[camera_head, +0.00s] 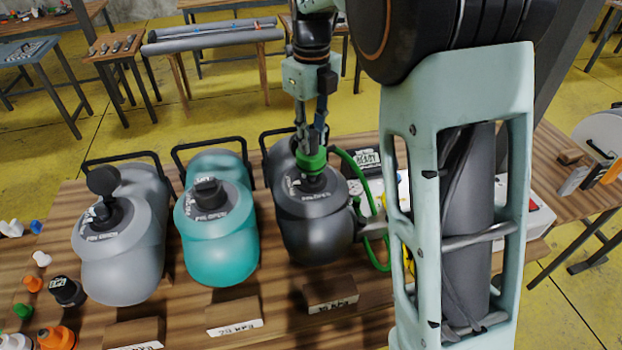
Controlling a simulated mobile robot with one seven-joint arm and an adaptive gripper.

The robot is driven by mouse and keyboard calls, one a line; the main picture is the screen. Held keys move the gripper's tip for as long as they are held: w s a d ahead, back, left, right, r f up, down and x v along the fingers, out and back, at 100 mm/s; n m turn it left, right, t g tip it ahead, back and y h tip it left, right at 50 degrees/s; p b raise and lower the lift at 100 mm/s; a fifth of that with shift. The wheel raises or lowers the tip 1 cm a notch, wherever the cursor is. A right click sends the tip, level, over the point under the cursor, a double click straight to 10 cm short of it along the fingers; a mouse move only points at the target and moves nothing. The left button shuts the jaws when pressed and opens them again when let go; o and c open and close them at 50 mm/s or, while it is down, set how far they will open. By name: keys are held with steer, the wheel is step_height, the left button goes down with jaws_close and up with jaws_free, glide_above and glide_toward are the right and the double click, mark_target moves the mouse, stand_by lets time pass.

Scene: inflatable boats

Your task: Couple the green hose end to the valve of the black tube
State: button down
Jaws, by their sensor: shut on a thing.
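The black tube (312,232) stands on the wooden table, the rightmost of three inflatable tubes. Its valve is at the top, mostly hidden under the green hose end (312,162). My gripper (313,146) is shut on the green hose end and holds it upright over the valve from above. The hose end appears to meet the valve; whether it is seated or locked cannot be told. The green hose (350,165) runs from the hose end to the right and down, partly hidden behind my arm.
A teal tube (218,240) and a grey tube (122,255) with a black cap (103,180) stand to the left. Wooden blocks with pressure labels lie in front, one (331,294) before the black tube. Small orange, green and white fittings lie at the left edge. My arm blocks the right side.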

mark_target(311, 153)
steer(key=shift+f+b, duration=0.65)
steer(key=shift+f, duration=0.55)
steer(key=shift+f, duration=0.15)
steer(key=shift+f, duration=0.3)
steer(key=shift+f+b, duration=0.6)
steer(key=shift+f, duration=0.25)
stand_by(0.3)
stand_by(0.4)
steer(key=shift+r+m+p, duration=0.2)
steer(key=shift+m+p, duration=0.35)
steer(key=shift+m, duration=0.25)
steer(key=shift+f+m+p, duration=0.15)
steer(key=shift+m+p, duration=0.2)
steer(key=shift+m, duration=0.85)
